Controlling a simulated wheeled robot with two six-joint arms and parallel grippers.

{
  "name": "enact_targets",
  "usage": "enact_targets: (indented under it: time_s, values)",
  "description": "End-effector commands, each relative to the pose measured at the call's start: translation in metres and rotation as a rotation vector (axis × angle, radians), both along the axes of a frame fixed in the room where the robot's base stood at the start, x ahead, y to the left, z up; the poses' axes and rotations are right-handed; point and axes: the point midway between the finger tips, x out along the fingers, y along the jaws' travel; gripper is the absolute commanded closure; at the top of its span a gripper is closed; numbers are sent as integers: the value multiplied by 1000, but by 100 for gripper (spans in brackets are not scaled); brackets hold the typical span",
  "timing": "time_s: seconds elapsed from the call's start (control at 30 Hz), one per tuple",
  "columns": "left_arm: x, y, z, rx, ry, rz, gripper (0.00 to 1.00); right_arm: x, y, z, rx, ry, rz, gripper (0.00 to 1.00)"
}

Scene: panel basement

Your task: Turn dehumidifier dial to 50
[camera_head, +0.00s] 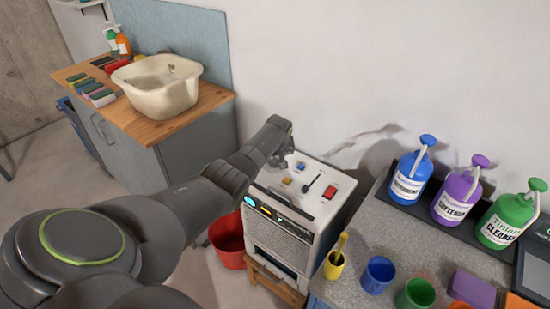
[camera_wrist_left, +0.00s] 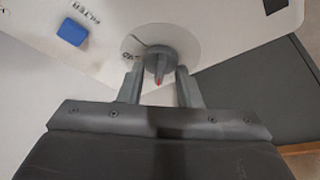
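The dehumidifier (camera_head: 278,233) is a white box with a grey grille, standing on a wooden stool. Its top panel has a blue button, a yellow button, a black lever and a red switch. My left gripper (camera_head: 284,158) is over the far left corner of that panel and hides the dial there. In the left wrist view the grey dial (camera_wrist_left: 157,62) sits on a round pale plate, with a red mark on its near end. My left gripper (camera_wrist_left: 160,78) has its fingers apart, one on each side of the dial, with small gaps showing. Most scale numbers are hidden or unreadable.
A red bucket (camera_head: 228,240) stands left of the dehumidifier. At right, a grey counter (camera_head: 377,229) holds colored cups and a yellow cup with a brush, with blue, purple and green bottles behind. A wooden-topped cabinet (camera_head: 190,118) with a cream basin stands at left.

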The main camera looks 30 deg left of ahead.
Motion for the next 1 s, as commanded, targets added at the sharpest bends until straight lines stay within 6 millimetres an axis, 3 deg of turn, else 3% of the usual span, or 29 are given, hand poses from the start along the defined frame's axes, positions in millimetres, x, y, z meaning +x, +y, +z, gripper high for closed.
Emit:
enact_targets:
  time_s: [0.1,0.33,0.73,1.0]
  values:
    - [0,0,0,0,0,0,69,0,0,0,0,0,0,64]
    - [0,0,0,0,0,0,99,0,0,0,0,0,0,64]
    - [-1,0,1,0,1,-35,100,-1,0,3,0,1,0,64]
    - [-2,2,2,-1,1,-191,100,-1,0,12,0,1,0,64]
